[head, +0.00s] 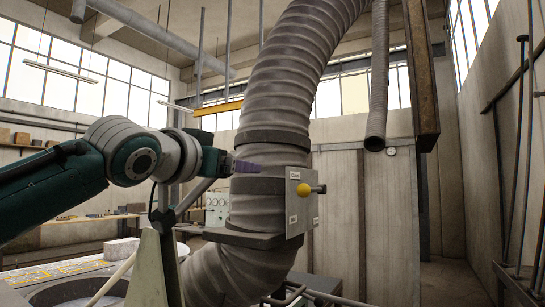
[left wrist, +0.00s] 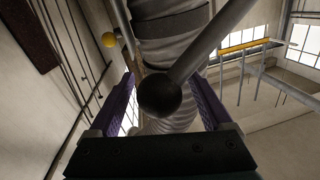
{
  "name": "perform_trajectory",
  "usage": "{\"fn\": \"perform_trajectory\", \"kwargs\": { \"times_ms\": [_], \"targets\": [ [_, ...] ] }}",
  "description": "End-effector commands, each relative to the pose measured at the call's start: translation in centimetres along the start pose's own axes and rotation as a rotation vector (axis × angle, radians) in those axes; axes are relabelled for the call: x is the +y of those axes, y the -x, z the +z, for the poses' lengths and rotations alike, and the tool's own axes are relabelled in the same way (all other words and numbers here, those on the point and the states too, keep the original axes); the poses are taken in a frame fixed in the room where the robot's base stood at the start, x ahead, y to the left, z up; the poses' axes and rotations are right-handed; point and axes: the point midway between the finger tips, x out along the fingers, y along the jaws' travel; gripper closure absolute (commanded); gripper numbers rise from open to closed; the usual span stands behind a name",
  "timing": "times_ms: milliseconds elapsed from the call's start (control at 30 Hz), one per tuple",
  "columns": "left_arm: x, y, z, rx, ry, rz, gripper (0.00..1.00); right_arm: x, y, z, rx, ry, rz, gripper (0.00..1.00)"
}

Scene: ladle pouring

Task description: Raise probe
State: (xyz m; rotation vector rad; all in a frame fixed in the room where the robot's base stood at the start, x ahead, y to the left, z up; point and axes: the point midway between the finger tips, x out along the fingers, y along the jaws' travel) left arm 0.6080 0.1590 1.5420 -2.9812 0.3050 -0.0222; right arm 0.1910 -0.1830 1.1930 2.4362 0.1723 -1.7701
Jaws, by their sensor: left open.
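My left gripper (head: 247,167) reaches in from the left, its purple fingers pointing at the big ribbed duct. In the left wrist view its two fingers are apart. A black ball (left wrist: 159,96) on the end of a grey rod (left wrist: 205,45) shows between them in the picture; I cannot tell whether it lies within their grasp. A plate (head: 293,215) on the duct carries a yellow ball knob (head: 304,189) and a short dark handle (head: 321,188). The yellow knob also shows in the left wrist view (left wrist: 108,40). I cannot identify the probe for sure. My right gripper is out of view.
The ribbed duct (head: 290,80) fills the middle. A thinner hose (head: 378,80) and a rusty beam (head: 421,75) hang to its right. A table with a round opening (head: 70,293) stands at the lower left. Dark rods (head: 521,150) stand at the right.

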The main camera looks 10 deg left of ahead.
Motion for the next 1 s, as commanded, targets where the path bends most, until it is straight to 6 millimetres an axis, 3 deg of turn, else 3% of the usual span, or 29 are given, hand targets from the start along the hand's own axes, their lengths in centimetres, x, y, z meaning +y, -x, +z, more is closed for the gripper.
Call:
{"fn": "perform_trajectory", "kwargs": {
  "times_ms": [467,1000],
  "targets": [
    [0.03,-0.86,0.05,0.0,-0.001,0.0,0.18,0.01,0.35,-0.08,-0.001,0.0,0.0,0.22],
    [0.03,-0.84,0.05,0.0,-0.001,0.0,0.79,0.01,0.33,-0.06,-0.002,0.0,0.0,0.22]
  ]
}}
